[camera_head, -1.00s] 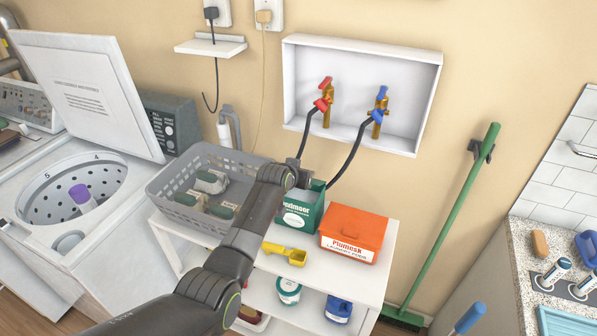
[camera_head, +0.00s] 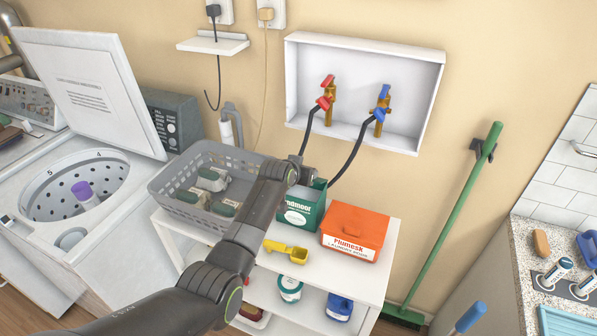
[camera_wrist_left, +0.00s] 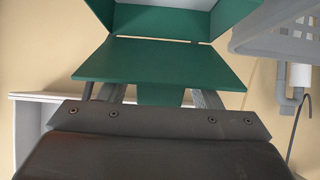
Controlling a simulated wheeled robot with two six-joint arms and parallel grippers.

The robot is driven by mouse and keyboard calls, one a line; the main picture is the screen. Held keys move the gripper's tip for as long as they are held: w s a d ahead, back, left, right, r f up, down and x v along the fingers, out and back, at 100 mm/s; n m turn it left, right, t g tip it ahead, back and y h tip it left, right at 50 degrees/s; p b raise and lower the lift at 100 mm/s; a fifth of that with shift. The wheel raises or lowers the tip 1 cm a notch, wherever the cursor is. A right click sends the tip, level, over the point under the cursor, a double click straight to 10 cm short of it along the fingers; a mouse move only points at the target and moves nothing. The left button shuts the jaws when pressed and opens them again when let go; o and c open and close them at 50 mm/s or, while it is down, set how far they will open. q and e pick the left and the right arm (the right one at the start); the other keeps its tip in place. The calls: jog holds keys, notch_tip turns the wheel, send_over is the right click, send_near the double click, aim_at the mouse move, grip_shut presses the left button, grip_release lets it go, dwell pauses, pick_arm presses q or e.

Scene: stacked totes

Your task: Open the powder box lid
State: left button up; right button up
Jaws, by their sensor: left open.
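The green powder box (camera_head: 298,210) stands on the white shelf, left of the orange box. My left arm reaches over it, and the left gripper (camera_head: 307,176) is at its top back edge, partly hiding it. In the left wrist view, a green lid panel (camera_wrist_left: 160,60) stands away from the box, whose pale inside (camera_wrist_left: 172,14) shows at the top edge. The open left gripper (camera_wrist_left: 153,93) has a finger on each side of the panel's tab (camera_wrist_left: 160,97). I cannot tell whether they touch it. My right gripper is out of view.
A grey basket (camera_head: 165,193) with several packages stands left of the box. An orange box (camera_head: 355,232) is close on its right, and a yellow scoop (camera_head: 287,250) lies in front. Dark hoses (camera_head: 350,157) hang behind from the red and blue taps.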

pick_arm(q)
jog(key=shift+s+r, duration=0.1)
jog(key=shift+v, duration=0.85)
jog(key=b+v, duration=0.2)
jog(key=v, duration=1.3)
jog(key=shift+s, duration=0.15)
jog(key=shift+a, duration=0.1)
jog(key=shift+c, duration=0.2)
